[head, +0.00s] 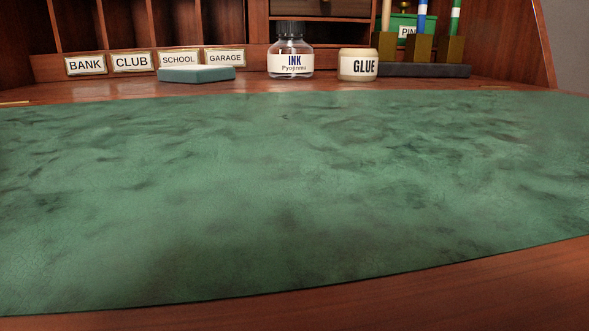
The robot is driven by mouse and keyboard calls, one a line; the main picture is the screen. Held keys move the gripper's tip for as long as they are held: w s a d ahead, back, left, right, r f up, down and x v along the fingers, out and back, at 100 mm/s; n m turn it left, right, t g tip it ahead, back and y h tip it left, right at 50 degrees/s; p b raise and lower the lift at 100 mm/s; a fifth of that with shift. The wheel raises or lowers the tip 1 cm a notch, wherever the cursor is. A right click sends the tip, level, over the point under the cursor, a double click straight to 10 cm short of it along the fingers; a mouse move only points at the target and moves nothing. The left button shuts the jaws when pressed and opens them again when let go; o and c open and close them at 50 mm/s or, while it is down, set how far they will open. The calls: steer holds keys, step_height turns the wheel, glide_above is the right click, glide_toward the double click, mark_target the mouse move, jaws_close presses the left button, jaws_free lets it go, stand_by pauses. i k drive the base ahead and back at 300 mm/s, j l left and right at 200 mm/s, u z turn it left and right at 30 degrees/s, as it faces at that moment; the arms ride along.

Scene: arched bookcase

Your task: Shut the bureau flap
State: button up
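The bureau flap (480,285) lies open and flat in the head view. It fills most of the picture, with a reddish-brown wooden border and a mottled green writing surface (290,180). Its curved near edge runs along the bottom of the picture. Nothing lies on the green surface. The bureau's interior (150,83) opens behind the flap, with wooden pigeonholes across the back. My gripper is not in view.
Inside the bureau stand an ink bottle (291,62), a glue pot (358,67), a teal flat block (196,75) and a dark pen stand (425,70) with several pens. A green tin (404,22) is behind them. Label plates (131,62) front the pigeonholes.

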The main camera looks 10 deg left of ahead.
mark_target(391, 208)
steer(key=k+l, duration=0.1)
steer(key=k, duration=1.15)
